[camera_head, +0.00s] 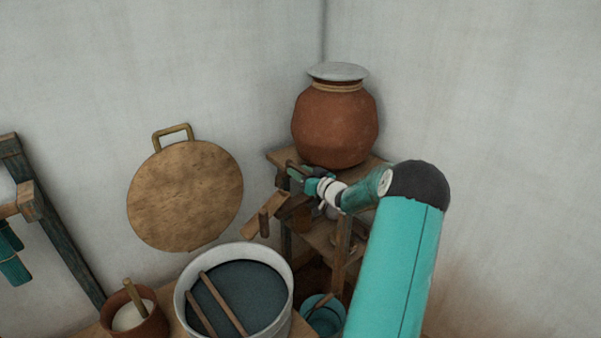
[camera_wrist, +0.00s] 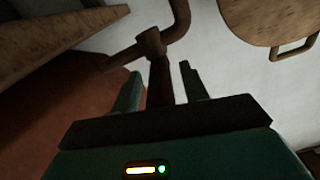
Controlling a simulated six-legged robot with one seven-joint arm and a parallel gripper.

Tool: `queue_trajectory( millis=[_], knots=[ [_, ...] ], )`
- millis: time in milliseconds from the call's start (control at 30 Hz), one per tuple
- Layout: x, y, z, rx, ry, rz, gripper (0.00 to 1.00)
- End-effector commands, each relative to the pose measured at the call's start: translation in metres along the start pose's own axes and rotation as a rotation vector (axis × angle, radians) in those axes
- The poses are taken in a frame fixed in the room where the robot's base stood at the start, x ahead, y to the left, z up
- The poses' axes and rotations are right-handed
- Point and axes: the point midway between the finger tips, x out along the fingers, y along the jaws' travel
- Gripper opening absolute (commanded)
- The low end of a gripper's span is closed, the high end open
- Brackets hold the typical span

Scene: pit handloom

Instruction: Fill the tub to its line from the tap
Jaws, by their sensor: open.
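A brown tap (camera_wrist: 152,42) with a curved spout shows in the wrist view, beside the red-brown clay pot (camera_wrist: 65,105). My gripper (camera_wrist: 160,72) is open, with one finger on each side of the tap's stem; I cannot tell whether they touch it. In the head view my gripper (camera_head: 298,173) is at the front left of the clay pot (camera_head: 335,125), and it largely hides the tap. A small teal tub (camera_head: 338,315) stands low by the stand, partly behind my arm, with a stick across it. I cannot make out its line or water level.
The pot, with a metal lid (camera_head: 338,71), stands on a wooden stand (camera_head: 342,245). A wide pale vat (camera_head: 285,270) with dark contents and two sticks is in front. A clay bowl (camera_head: 152,328) is at left. A round wooden board (camera_head: 185,195) is against the wall.

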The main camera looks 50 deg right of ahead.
Motion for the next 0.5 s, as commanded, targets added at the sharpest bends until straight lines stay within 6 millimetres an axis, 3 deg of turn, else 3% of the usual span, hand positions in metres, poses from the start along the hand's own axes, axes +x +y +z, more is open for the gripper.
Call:
queue_trajectory(
  millis=[167,500],
  knots=[
    [-0.026,0.001,-0.001,-0.001,-0.001,0.004,0.44],
    [-0.101,0.001,-0.001,-0.001,0.001,0.003,0.44]
  ],
)
